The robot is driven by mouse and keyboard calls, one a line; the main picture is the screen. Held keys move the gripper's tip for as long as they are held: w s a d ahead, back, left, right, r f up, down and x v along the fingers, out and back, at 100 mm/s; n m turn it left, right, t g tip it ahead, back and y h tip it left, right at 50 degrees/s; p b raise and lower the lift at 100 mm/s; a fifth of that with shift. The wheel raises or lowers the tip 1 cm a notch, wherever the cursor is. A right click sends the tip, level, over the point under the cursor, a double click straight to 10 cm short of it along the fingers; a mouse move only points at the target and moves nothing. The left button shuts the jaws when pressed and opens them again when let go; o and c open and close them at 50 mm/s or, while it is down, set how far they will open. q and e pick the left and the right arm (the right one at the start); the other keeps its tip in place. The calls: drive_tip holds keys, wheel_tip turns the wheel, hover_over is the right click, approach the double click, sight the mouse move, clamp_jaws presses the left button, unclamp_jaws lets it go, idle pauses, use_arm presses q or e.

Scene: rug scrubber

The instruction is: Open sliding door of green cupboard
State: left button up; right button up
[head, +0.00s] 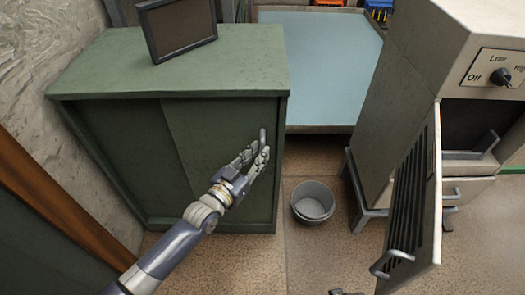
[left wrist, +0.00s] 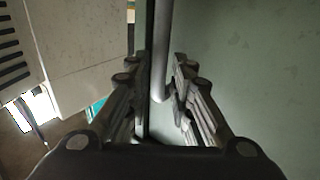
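The green cupboard (head: 210,72) stands at the left in the head view. Its front has a left panel (head: 120,140) and a right sliding door (head: 205,130), with no open gap visible between them. A grey vertical bar handle (head: 262,135) sits near the door's right edge. My left gripper (head: 257,155) is at the handle's lower end. In the left wrist view the handle (left wrist: 161,50) lies between the two spread fingers (left wrist: 158,95), which look apart from it. Only a small grey tip, apparently my right gripper (head: 345,292), shows at the bottom edge.
A dark picture frame (head: 180,25) stands on the cupboard. A grey bucket (head: 312,200) is on the floor right of it. A beige machine (head: 425,60) with an open vented door (head: 415,200) stands at the right. A blue-topped surface (head: 320,60) lies behind.

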use_arm(q)
drive_tip(key=shift+x, duration=1.45)
use_arm(e)
drive_tip(key=shift+w+r, duration=0.4)
drive_tip(key=shift+r, duration=0.4)
use_arm(q)
clamp_jaws()
drive_tip(key=shift+a, duration=0.1)
